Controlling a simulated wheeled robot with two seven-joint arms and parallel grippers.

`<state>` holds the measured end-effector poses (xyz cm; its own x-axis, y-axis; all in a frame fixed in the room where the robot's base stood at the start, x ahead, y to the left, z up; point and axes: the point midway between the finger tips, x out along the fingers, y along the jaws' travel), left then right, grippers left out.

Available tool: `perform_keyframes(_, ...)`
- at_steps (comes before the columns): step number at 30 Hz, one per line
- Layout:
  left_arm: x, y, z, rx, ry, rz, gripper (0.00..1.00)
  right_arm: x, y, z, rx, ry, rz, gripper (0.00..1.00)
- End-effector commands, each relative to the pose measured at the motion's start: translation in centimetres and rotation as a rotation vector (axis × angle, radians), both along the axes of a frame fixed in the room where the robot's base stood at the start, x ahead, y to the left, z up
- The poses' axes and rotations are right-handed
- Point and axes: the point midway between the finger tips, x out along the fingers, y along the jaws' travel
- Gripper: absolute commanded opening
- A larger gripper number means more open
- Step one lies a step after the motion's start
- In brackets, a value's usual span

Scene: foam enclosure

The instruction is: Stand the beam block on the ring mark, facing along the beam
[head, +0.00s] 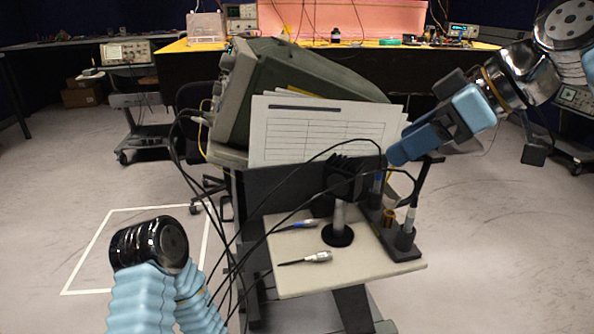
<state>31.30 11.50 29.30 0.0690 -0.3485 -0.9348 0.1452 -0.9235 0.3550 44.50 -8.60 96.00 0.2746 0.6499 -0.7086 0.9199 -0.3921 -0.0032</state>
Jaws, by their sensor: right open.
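A black finned head on a pale post with a round black foot, which I take for the beam block (339,213), stands upright on the pale lower shelf (310,278) of the cart. I cannot make out a ring mark; the foot or other items may hide it. My right gripper (396,156) comes in from the upper right, blue-fingered and open, with nothing seen between its fingers. Its tips are above and to the right of the block's head, apart from it in the picture. My left arm shows at the lower left, but its gripper is not in view.
Two screwdrivers lie on the shelf, one near the front (310,259). A black base with an upright rod (407,232) stands at the shelf's right edge. Cables loop over the block. Paper sheets (315,137) and a green instrument (300,80) stand behind. Open floor lies left.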

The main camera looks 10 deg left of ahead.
Motion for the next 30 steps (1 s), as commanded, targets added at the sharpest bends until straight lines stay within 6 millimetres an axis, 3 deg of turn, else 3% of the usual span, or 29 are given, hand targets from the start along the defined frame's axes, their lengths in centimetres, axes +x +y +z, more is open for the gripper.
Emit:
perform_keyframes(4, -0.2, 0.0, -0.3, 0.002, 0.004, -0.001, 0.50, -0.1, 0.5, -0.4, -0.001, -0.003, 0.009, 0.72)
perform_keyframes(12, -0.1, 0.3, -1.2, 0.006, 0.001, 0.004, 0.50, 1.4, 4.2, -4.4, -0.002, -0.002, 0.011, 0.72)
perform_keyframes(30, 0.1, 0.5, -1.7, 0.009, -0.001, 0.008, 0.50, 3.4, 9.3, -9.1, -0.001, -0.002, 0.006, 0.72)
